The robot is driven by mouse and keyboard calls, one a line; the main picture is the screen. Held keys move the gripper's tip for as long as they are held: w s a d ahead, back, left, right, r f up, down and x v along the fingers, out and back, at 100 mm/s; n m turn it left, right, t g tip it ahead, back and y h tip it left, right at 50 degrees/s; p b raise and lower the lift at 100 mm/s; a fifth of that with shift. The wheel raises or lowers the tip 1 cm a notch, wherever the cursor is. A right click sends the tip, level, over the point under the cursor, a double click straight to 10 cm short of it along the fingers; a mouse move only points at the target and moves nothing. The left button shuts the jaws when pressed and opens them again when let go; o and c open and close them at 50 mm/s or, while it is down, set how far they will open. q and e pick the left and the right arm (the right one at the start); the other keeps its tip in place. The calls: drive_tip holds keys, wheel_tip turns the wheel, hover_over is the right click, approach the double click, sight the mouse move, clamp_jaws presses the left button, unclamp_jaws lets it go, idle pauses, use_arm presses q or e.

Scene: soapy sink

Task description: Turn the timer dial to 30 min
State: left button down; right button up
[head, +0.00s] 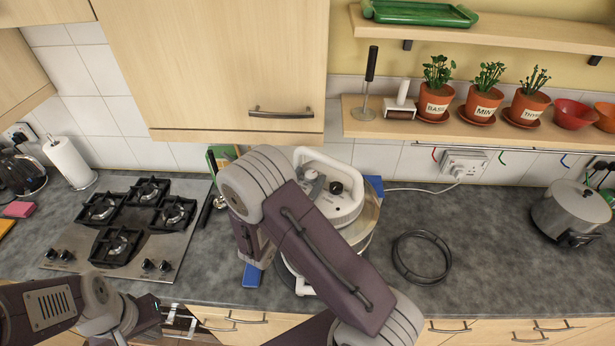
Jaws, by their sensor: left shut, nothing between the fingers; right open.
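A white appliance (345,208) with a loop handle stands on the counter in the middle of the head view. A small black knob (336,187) shows on its top. I cannot tell whether this is the timer dial, and no markings are readable. My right arm covers the appliance's left and front. My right gripper (256,250) is open beside the appliance's left side; its fingertips are mostly hidden. My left gripper (148,316) is shut and empty at the lower left, in front of the counter's edge and away from the appliance.
A gas hob (75,240) lies at the left. A metal cooker (567,214) stands far right. A wall cupboard (215,60) and a shelf with potted herbs (435,101) overhang the back. The right-hand counter is mostly clear.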

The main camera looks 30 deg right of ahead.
drive_tip(key=shift+s+a+r, duration=0.1)
drive_tip(key=shift+s+a, duration=0.05)
drive_tip(key=c, duration=0.8)
clamp_jaws()
drive_tip(key=shift+m+g, duration=0.3)
drive_tip(key=shift+g, duration=0.1)
drive_tip(key=m+g, duration=0.1)
drive_tip(key=m+g+h+b, duration=0.1)
drive_tip(key=g+h+b, duration=0.1)
drive_tip(key=g, duration=0.1)
drive_tip(key=shift+w+a+f+m, duration=0.15)
drive_tip(key=shift+w+f+m, duration=0.1)
drive_tip(key=shift+w+m, duration=0.15)
drive_tip(key=m+g, duration=0.1)
drive_tip(key=m+g+b, duration=0.1)
drive_tip(key=g, duration=0.1)
drive_tip(key=m+g+h+b, duration=0.1)
drive_tip(key=g, duration=0.1)
drive_tip(key=shift+w, duration=0.35)
drive_tip(key=shift+w+r+m+g+b, duration=0.15)
drive_tip(key=shift+m+g+b, duration=0.25)
drive_tip(key=shift+m+g, duration=0.5)
drive_tip(key=shift+w+f+m+g+b, duration=0.1)
drive_tip(key=shift+m+g+b, duration=0.35)
drive_tip(key=shift+g, duration=0.85)
drive_tip(key=shift+r+m, duration=0.1)
drive_tip(key=shift+m, duration=0.15)
